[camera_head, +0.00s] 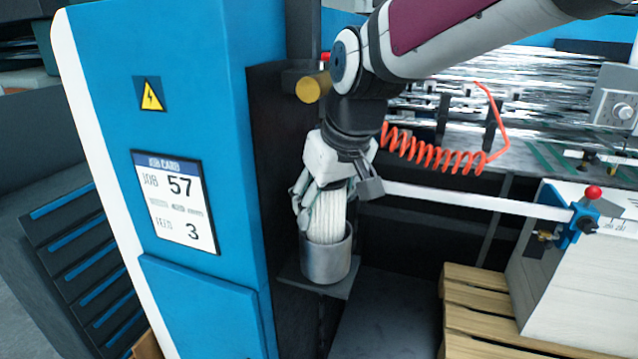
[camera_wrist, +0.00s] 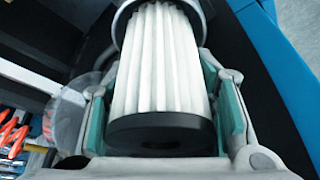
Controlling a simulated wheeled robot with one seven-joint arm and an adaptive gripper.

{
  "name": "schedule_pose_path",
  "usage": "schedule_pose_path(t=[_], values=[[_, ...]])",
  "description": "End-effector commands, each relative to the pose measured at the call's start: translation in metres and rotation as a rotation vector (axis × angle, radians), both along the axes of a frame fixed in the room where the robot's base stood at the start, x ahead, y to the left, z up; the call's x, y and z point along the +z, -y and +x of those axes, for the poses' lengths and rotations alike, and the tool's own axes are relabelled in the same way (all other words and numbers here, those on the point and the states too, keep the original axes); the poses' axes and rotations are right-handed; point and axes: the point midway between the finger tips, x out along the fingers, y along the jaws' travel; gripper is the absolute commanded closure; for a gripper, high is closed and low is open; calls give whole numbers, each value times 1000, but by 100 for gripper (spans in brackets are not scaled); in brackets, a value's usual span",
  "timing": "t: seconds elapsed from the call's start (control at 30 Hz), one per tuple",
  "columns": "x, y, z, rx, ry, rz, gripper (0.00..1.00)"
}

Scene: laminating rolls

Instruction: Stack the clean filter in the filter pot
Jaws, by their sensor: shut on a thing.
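The clean filter (camera_head: 330,216) is a white pleated cylinder. My gripper (camera_head: 322,208) is shut around its upper part, with the arm reaching down from above. The filter stands roughly upright, its lower end inside the mouth of the grey metal filter pot (camera_head: 326,260). The pot sits on a small dark ledge beside the blue cabinet. In the wrist view the filter (camera_wrist: 160,65) lies between the two teal-padded fingers (camera_wrist: 160,118), its black end cap nearest the camera. The rim of the pot (camera_wrist: 122,22) shows around its far end. How deep the filter sits is hidden.
The blue cabinet (camera_head: 200,80) with a job card (camera_head: 174,200) stands close on the left. A yellow-ended cylinder (camera_head: 308,90) juts out above the pot. An orange coiled hose (camera_head: 440,157) and a pale horizontal bar (camera_head: 470,199) lie right. A wooden pallet (camera_head: 478,315) stands lower right.

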Motion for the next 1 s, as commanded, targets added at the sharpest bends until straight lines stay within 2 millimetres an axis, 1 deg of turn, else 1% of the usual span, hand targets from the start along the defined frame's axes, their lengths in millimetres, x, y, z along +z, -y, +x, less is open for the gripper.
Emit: schedule_pose_path(t=[0.23,0.27,0.3,0.33,0.67,0.77,0.87,0.93,1.0], values=[[-4,0,0,0,1,0,77],[-4,0,0,0,1,0,44],[-4,0,0,0,1,0,35],[-4,0,0,0,1,0,29],[-4,0,0,0,1,0,28],[1,0,0,0,2,1,28],[13,0,-1,0,4,2,28],[22,4,-5,0,5,3,28],[20,12,-18,1,2,1,28]])
